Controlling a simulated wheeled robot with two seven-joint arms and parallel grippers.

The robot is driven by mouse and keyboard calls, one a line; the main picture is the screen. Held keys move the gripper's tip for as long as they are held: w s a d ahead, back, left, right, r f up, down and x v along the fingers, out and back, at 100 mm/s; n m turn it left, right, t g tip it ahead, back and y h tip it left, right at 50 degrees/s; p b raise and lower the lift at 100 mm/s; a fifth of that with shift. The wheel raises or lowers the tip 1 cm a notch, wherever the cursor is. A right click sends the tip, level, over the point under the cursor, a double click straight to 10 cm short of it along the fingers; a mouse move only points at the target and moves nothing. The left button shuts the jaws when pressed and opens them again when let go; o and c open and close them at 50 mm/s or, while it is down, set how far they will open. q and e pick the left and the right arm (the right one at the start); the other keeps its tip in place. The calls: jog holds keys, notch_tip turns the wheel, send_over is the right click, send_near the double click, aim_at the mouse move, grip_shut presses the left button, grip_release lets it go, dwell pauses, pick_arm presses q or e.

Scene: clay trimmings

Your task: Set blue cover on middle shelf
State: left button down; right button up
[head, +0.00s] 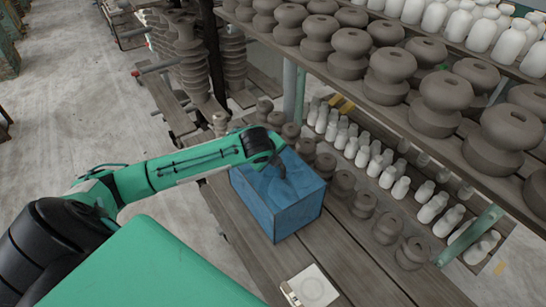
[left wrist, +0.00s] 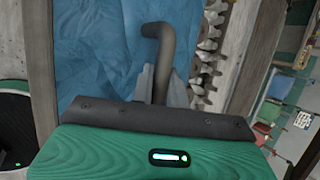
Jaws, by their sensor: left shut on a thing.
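The blue cover (head: 290,215) is a box-shaped piece with a creased blue top in the head view. Its crumpled blue surface fills the upper part of the left wrist view (left wrist: 90,60). A dark bent handle (left wrist: 165,45) rises from it. My left gripper (head: 278,168) is over the top of the cover; in the left wrist view its fingers (left wrist: 165,88) are shut on the handle. The cover is over the near end of a wooden plank shelf (head: 345,265); I cannot tell whether it touches the planks. My right gripper is not in view.
Rows of small grey and white pieces (head: 350,140) stand right of the cover. An upper shelf (head: 350,100) carries larger dark pieces and overhangs them. A green post (head: 470,235) stands at right. A white square item (head: 312,287) lies on the near planks.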

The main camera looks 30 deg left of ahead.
pick_arm(q)
jog(key=shift+f, duration=0.65)
jog(key=c, duration=1.8)
grip_release()
jog(key=shift+f, duration=0.15)
jog(key=o, duration=0.4)
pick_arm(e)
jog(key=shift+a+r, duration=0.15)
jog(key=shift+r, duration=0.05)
